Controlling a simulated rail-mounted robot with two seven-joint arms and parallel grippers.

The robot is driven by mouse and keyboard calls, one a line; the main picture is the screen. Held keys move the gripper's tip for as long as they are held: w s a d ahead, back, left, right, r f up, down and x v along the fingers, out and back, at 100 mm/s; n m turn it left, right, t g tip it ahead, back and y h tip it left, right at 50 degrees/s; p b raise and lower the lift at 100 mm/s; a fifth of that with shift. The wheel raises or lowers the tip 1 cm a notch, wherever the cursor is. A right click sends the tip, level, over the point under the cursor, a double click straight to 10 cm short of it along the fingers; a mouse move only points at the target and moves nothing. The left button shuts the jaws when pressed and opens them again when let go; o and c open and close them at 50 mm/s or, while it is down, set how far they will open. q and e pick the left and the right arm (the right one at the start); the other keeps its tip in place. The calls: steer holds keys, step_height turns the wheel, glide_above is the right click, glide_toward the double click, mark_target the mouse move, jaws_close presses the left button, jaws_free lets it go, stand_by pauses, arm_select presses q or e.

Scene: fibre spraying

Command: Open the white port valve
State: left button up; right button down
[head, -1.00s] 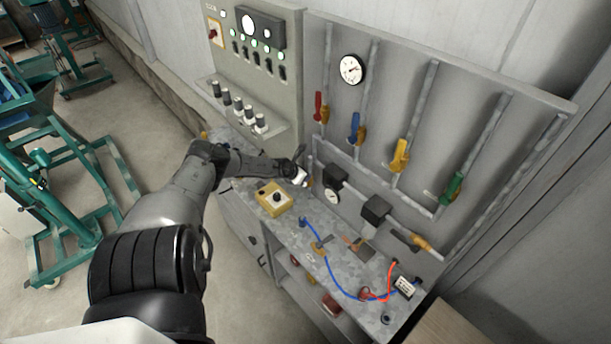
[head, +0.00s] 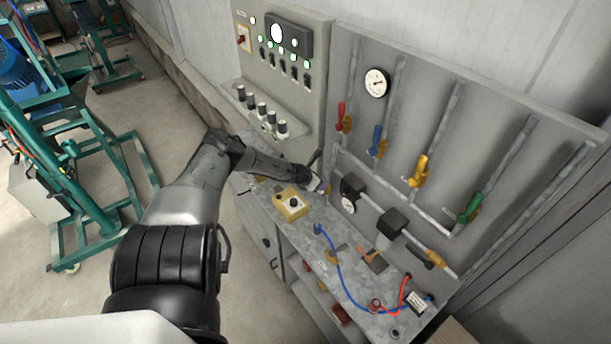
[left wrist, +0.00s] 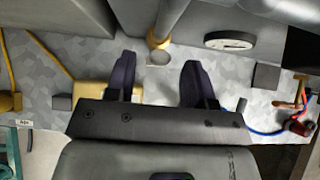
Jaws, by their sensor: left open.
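My left gripper (left wrist: 158,80) is open in the left wrist view, its two dark fingers apart with nothing between them. Just beyond the fingers, a grey pipe ends in a brass fitting (left wrist: 158,41) above the bench. In the head view my left gripper (head: 320,186) is at the wall side of the bench, near the lower pipework; its fingers are hard to make out. I cannot pick out a white valve handle for certain. Red (head: 342,117), blue (head: 377,140), yellow (head: 417,171) and green (head: 470,207) valve handles sit on the wall pipes. My right gripper is not in view.
A gauge (head: 349,192) and a control panel (head: 300,87) are close to the gripper.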

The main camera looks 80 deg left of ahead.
arm_select(q)
steer(key=p+v, duration=0.5)
steer(key=v, duration=0.5)
steer(key=shift+s+d+r, duration=0.15)
steer(key=shift+r, duration=0.2)
